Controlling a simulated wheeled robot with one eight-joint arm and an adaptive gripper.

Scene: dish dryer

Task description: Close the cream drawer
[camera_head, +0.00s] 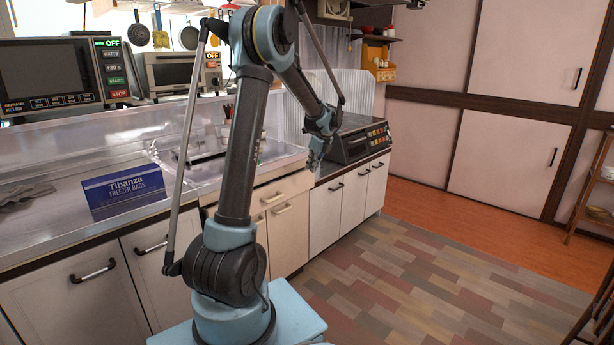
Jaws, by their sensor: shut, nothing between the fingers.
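The cream drawer (290,187) is in the cabinet row under the counter, just right of my upright arm link. My arm hides its left part. Its front seems close to the cabinet face, and I cannot tell whether a gap remains. My gripper (314,160) is shut and empty. It points down in front of the counter, near the drawer's upper right corner in the picture. I cannot tell whether it touches the drawer.
Cream cabinet doors (291,239) are below the drawer, with more doors (340,203) to the right. A dark stove (357,141) is beyond the gripper. A blue freezer-bag box (123,191) stands on the left counter. The tiled rug (430,280) is clear.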

